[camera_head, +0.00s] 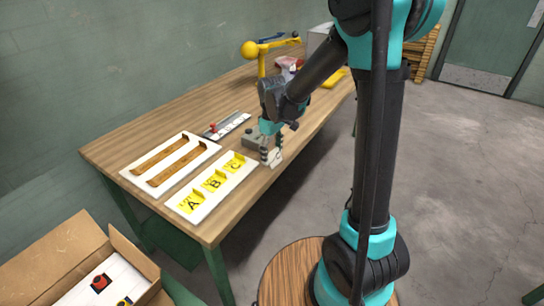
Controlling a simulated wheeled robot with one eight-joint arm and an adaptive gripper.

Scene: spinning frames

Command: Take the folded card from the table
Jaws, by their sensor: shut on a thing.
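My gripper (270,155) points down over the right edge of the wooden table (135,147), just right of the panel lettered A, B and C. Its fingers are shut on a small pale piece (276,161), which looks like the folded card. The fingers hide part of it, and its fold cannot be made out. I cannot tell whether the card touches the tabletop or hangs just above it.
The white panel (185,214) bears yellow cards lettered A, B and C. Beside it lie a white tray (131,176) with two brown strips, a ruler-like bar (236,124) with a red part, and a grey block (252,137). A yellow device (262,62) stands behind. An open carton (50,272) is front left.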

